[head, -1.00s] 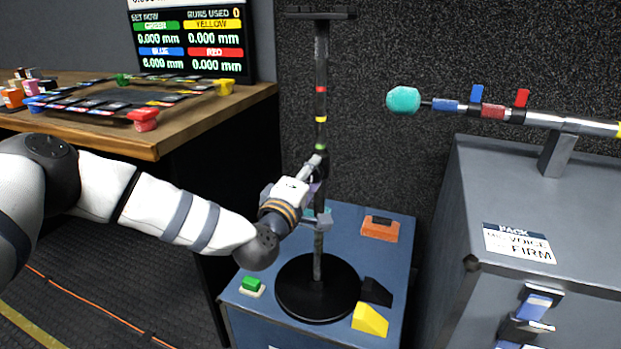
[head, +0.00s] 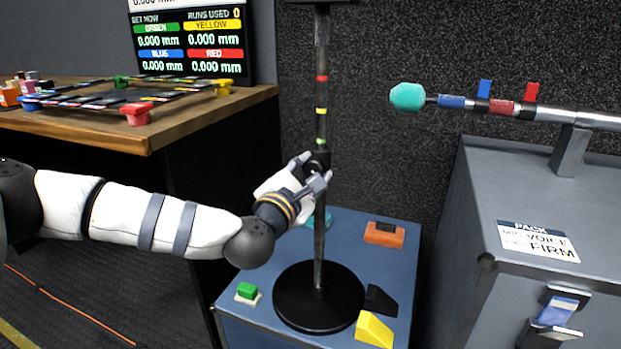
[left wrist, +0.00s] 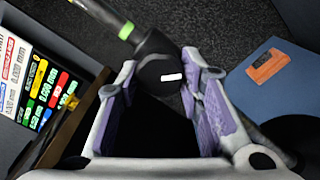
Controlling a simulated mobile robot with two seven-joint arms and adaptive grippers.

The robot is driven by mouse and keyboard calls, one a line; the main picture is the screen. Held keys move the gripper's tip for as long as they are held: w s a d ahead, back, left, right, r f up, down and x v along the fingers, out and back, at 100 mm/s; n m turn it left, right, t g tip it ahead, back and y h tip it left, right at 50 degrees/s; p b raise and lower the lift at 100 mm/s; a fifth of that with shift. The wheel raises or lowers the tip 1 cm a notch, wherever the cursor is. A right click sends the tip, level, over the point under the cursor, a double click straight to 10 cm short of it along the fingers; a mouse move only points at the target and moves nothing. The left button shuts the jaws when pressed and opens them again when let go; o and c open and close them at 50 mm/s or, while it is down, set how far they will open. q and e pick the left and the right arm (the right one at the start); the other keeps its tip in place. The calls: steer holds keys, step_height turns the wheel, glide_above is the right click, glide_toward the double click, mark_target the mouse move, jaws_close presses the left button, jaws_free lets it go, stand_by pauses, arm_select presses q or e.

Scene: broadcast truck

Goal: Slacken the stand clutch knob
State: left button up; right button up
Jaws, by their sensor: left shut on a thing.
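The stand (head: 320,235) is a dark upright pole with red, yellow and green bands, rising from a round black base (head: 318,300). Its black clutch knob (left wrist: 160,68), with a small white mark, shows between the finger pads in the left wrist view. In the head view the clutch (head: 320,158) sits just below the green band, partly hidden by the fingers. My left gripper (head: 312,172) reaches it from the left and is shut on the knob, with one finger on each side. My right gripper is not in view.
The blue cabinet top (head: 350,225) holds an orange box (head: 384,234), a green button (head: 246,291), and yellow (head: 374,330) and black wedges. A grey case (head: 540,220) with a teal-tipped boom above is at right. A wooden table (head: 200,120) is at left.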

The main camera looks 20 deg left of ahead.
arm_select(q)
steer(key=shift+n+b, duration=0.65)
steer(key=shift+n, duration=0.45)
steer(key=o, duration=1.2)
steer(key=shift+d, duration=0.1)
steer(key=shift+s, duration=0.1)
steer(key=s, duration=1.1)
steer(key=shift+s+a, duration=0.25)
steer(key=shift+s, duration=0.15)
